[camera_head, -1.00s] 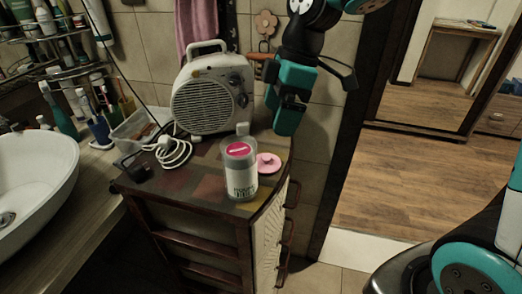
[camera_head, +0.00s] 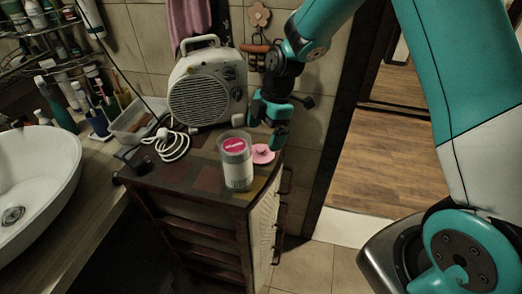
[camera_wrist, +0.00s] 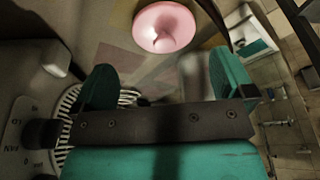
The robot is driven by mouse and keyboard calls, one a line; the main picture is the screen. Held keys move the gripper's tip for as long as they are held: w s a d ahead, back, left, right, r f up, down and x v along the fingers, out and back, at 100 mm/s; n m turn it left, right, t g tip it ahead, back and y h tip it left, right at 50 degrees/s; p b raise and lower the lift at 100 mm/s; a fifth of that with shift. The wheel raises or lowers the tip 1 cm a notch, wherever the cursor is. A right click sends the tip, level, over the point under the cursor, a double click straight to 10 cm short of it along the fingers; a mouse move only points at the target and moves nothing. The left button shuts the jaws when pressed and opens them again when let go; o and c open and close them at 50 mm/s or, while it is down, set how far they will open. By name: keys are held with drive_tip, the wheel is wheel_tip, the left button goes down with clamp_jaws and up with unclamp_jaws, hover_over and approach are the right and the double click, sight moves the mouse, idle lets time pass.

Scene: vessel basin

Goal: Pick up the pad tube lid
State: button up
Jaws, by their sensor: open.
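The pink pad tube lid (camera_head: 263,154) lies on the small cabinet top, to the right of the clear pad tube (camera_head: 237,165), which stands upright with a pink disc showing at its top. In the wrist view the round pink lid (camera_wrist: 165,27) shows beyond the fingers, with a small knob in its middle. My gripper (camera_head: 272,137) is just above and behind the lid, near the right side of the heater. In the wrist view its two teal fingers (camera_wrist: 160,82) are spread apart, with nothing between them.
The white fan heater (camera_head: 207,88) stands close to the left of my gripper. Its coiled white cable (camera_head: 172,146) lies in front of it. A clear bin (camera_head: 136,121) and a washbasin (camera_head: 38,165) are farther left. The front of the cabinet top (camera_head: 190,178) is bare.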

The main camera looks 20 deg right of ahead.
sight(261, 148)
drive_tip(key=shift+s+p+x, duration=0.15)
drive_tip(key=shift+p+x, duration=0.45)
drive_tip(key=shift+x, duration=0.75)
drive_tip(key=shift+s+p+x, duration=0.1)
drive_tip(key=shift+p+x, duration=0.45)
drive_tip(key=shift+x, duration=0.8)
drive_tip(key=c, duration=0.8)
